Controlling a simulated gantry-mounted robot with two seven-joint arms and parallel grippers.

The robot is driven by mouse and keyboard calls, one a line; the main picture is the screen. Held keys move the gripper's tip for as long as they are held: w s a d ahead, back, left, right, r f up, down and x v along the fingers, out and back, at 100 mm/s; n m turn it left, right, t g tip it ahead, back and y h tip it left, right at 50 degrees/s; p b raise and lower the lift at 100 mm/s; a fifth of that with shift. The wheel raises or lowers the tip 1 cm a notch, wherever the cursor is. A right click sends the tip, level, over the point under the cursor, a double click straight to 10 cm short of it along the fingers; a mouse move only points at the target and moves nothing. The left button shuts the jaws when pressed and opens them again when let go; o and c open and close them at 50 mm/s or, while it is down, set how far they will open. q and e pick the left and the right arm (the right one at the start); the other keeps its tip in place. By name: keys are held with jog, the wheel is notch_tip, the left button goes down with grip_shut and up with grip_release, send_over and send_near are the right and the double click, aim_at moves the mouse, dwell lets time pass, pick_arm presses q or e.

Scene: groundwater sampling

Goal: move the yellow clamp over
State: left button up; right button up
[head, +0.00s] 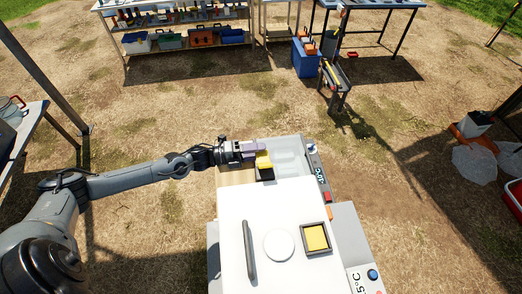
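My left gripper (259,152) reaches in from the left, over the back of a box-like unit with a white lid (262,215). A small yellow piece with a black lower part, which looks like the yellow clamp (264,161), is right at its fingertips. The fingers partly cover it. I cannot tell whether they are closed on it or only beside it, nor whether it touches the surface below. My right gripper is not in view.
Beside the clamp is a pale, clear-looking basin (290,155). A display strip (319,175) runs along the right edge. A dark handle (249,250), a white disc (279,245) and a black-framed yellow square (316,238) are on the lid. Shelves (190,45) stand farther back.

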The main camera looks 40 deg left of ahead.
aim_at(262, 155)
pick_arm(q)
jog(key=shift+w+d, duration=0.45)
jog(key=shift+w, duration=0.05)
grip_shut()
jog(key=shift+r+m, duration=0.1)
jog(key=shift+m, duration=0.2)
jog(key=m, duration=0.1)
jog(key=r+m+b, duration=0.1)
jog(key=m, duration=0.1)
jog(key=r+m, duration=0.1)
jog(key=m, duration=0.1)
jog(key=shift+s+d+b, duration=0.2)
jog(key=shift+b, duration=0.2)
jog(key=shift+s+d+r+m+b, duration=0.25)
jog(key=shift+r+m+b, duration=0.2)
jog(key=shift+m, duration=0.7)
jog(key=shift+s+d+r+m+b, duration=0.15)
jog(key=shift+d+r+m+b, duration=0.2)
jog(key=shift+m, duration=0.8)
jog(key=shift+a+r, duration=0.1)
grip_release()
